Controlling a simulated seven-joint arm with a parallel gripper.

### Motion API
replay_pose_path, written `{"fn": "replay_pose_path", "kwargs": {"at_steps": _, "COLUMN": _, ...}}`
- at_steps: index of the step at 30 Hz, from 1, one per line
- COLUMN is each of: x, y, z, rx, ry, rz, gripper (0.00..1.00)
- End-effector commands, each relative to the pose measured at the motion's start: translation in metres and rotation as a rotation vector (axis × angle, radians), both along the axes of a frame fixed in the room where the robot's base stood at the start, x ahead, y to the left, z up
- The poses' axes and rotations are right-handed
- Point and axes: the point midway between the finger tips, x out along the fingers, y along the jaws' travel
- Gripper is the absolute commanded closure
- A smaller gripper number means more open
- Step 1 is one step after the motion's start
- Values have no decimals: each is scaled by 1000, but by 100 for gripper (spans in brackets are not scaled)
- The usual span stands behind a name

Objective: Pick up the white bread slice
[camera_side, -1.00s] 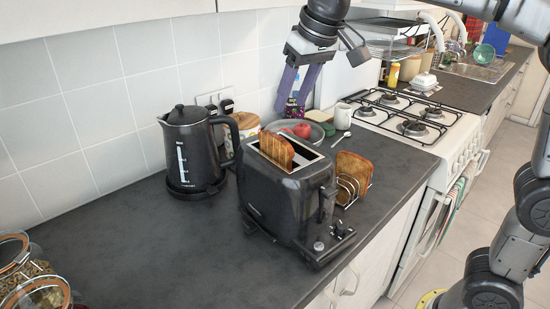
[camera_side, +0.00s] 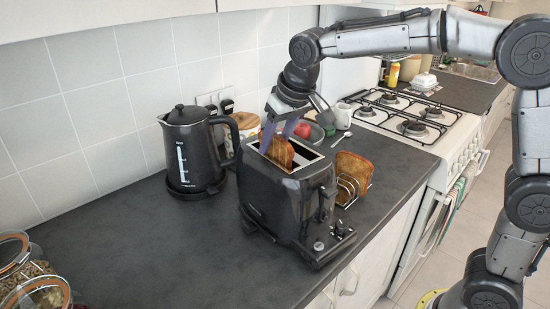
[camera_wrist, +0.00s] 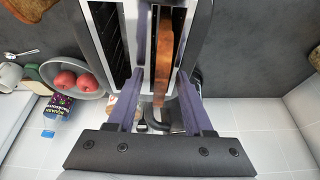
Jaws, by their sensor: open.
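A browned bread slice (camera_side: 281,153) stands upright in one slot of the black toaster (camera_side: 285,201), its upper part sticking out. No slice looks clearly white. My gripper (camera_side: 278,138) is open and points down at the top of this slice. In the wrist view, the slice (camera_wrist: 164,50) shows edge-on, in line with the gap between the two purple fingers of my gripper (camera_wrist: 159,88), one on each side. I cannot tell whether either finger touches it. The toaster's other slot (camera_wrist: 112,35) looks empty. The slice's lower part is hidden inside the toaster.
A black kettle (camera_side: 190,150) stands left of the toaster. A toast rack (camera_side: 347,187) with browned toast (camera_side: 354,170) stands to the right. Behind are a bowl (camera_wrist: 88,84) of red fruit and a gas hob (camera_side: 405,115).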

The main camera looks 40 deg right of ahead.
Motion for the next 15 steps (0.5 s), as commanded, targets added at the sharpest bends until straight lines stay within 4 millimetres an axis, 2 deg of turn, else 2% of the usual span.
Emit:
{"fn": "replay_pose_path", "kwargs": {"at_steps": 7, "x": 1, "y": 0, "z": -2, "rx": 0, "ry": 0, "rz": 0, "gripper": 49}}
{"fn": "replay_pose_path", "kwargs": {"at_steps": 15, "x": 1, "y": 0, "z": -1, "rx": 0, "ry": 0, "rz": 0, "gripper": 97}}
